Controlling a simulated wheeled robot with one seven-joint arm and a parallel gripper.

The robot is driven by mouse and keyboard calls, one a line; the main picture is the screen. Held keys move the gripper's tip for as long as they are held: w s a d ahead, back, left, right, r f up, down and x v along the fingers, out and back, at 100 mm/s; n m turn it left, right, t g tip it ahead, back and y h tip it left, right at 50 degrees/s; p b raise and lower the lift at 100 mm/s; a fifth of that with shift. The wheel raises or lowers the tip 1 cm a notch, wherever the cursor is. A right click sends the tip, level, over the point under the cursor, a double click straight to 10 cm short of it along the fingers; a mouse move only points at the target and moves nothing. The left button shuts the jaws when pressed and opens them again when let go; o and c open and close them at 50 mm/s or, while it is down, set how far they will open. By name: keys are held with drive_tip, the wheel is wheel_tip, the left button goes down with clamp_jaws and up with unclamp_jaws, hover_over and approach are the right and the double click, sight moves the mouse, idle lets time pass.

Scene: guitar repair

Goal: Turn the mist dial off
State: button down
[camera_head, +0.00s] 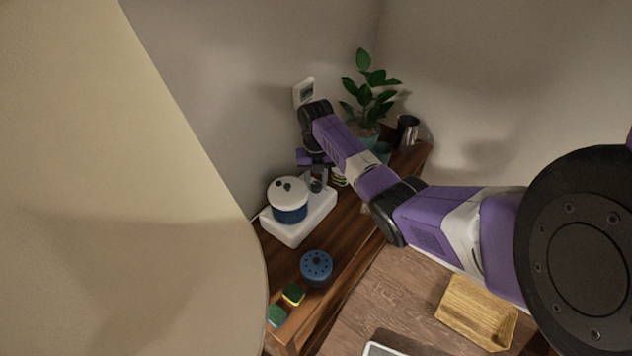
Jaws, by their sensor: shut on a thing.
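The mist dial (316,186) appears as a small dark round knob on the top of a white base (291,235), at its far right end. A blue vessel with a white lid (288,199) sits on the same base, left of the dial. My gripper (315,183) points down at the dial and is shut on it. The fingers partly hide the dial, so its setting and markings cannot be read.
The base stands on a narrow wooden shelf (350,235) along the wall. A blue round container (316,266) and sponges (293,294) are nearer. A potted plant (367,100) and metal pitcher (407,130) are at the far end. A wooden tray (476,312) lies lower right.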

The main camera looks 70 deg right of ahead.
sight(316, 184)
drive_tip(key=c, duration=1)
unclamp_jaws()
drive_tip(key=shift+r, duration=0.1)
wheel_tip(316, 184, up, 8)
drive_tip(key=shift+f+b, duration=0.15)
drive_tip(key=shift+b, duration=0.55)
